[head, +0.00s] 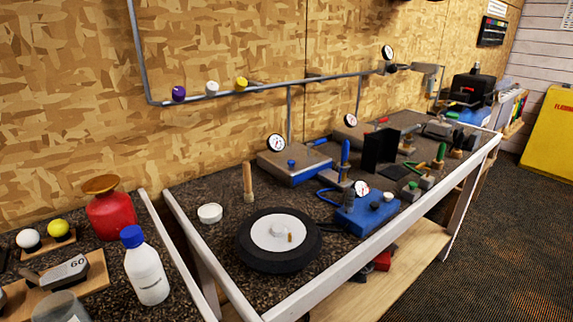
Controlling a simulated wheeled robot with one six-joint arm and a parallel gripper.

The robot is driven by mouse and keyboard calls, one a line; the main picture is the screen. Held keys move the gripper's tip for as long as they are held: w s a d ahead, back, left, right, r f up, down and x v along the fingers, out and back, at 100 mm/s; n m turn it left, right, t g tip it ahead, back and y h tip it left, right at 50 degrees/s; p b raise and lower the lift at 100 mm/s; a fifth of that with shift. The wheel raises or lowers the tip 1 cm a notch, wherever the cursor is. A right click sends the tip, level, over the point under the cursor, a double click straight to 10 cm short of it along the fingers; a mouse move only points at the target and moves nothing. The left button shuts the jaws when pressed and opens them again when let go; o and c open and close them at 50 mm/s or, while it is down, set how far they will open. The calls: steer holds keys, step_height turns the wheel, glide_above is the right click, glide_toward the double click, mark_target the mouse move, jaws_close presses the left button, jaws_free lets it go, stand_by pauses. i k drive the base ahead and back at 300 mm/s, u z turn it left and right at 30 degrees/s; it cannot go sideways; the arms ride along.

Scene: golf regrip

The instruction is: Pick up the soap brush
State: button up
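A slim upright light-wood handle (248,182) stands on the dark workbench behind the black wheel and beside a small white round tub. It may be the soap brush, but no bristles show, so I cannot tell for sure. The white tub (209,213) sits just left and in front of it, apart from it. My gripper is not in the head view.
A black wheel with white hub (272,238) lies in front of the handle. Blue clamps and gauges (367,213) crowd the bench to the right. A white bottle (146,268) and red canister (111,215) stand on the separate left bench. Carpet (480,235) lies clear at right.

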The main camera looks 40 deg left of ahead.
mark_target(248, 195)
steer(key=i, duration=2.35)
steer(key=u, duration=3.95)
steer(key=i, duration=0.5)
steer(key=z, duration=0.05)
